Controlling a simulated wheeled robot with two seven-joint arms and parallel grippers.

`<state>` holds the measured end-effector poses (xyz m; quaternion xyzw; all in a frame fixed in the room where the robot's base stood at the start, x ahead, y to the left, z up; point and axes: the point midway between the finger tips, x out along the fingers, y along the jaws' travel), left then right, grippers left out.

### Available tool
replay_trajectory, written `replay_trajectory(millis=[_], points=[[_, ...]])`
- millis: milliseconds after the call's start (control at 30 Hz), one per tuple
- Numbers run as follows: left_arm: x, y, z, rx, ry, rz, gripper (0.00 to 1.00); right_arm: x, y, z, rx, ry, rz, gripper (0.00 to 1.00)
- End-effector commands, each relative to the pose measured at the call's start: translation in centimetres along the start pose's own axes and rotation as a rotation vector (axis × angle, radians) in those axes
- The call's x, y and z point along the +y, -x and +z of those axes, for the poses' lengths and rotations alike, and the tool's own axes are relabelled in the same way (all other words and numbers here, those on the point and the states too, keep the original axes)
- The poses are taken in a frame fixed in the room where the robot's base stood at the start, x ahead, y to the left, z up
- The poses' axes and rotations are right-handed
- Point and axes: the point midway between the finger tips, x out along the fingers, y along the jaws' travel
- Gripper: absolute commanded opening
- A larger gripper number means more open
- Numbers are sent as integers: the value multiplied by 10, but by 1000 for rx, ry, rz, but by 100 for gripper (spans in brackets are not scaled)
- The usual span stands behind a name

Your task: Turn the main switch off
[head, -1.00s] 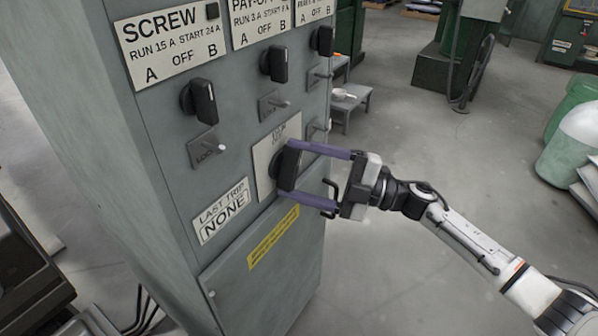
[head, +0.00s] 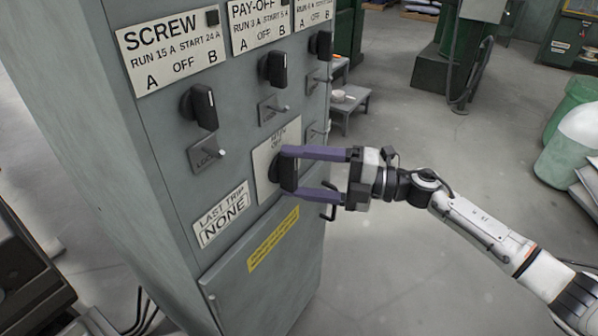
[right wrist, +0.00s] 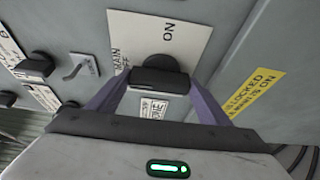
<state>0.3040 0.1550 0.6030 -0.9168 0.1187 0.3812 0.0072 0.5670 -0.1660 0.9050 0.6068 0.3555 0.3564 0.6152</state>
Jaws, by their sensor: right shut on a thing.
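The main switch is a black knob (head: 288,174) on a cream plate (head: 264,180) low on the grey cabinet's front. My right gripper (head: 290,172) is shut on its handle, with one purple finger above and one below in the head view. In the right wrist view the knob (right wrist: 158,80) sits between the two fingers. The plate (right wrist: 135,40) there reads MAIN and OFF at the left and ON at the top. The handle bar lies about level in that view, with one end toward OFF. My left gripper is not in view.
Other black knobs (head: 203,106) and small toggle levers (head: 221,153) are on the cabinet (head: 160,150) above and left of the main switch. A yellow label (head: 273,238) is below. A low stool (head: 352,100) stands behind.

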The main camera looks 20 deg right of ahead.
Motion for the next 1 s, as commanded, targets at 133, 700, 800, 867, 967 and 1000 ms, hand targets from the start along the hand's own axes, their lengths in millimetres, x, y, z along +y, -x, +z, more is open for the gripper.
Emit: replay_trajectory(millis=[133,700,800,867,967,1000], points=[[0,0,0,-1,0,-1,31,-1,0,0,1,8,-4,50],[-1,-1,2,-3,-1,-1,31,-2,8,0,-1,3,-4,91],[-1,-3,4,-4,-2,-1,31,-3,23,1,-3,3,-6,91],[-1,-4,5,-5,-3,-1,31,-4,35,0,-1,4,-7,91],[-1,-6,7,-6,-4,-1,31,-4,56,0,-2,4,-8,91],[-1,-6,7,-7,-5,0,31,-4,64,0,-2,2,-7,91]])
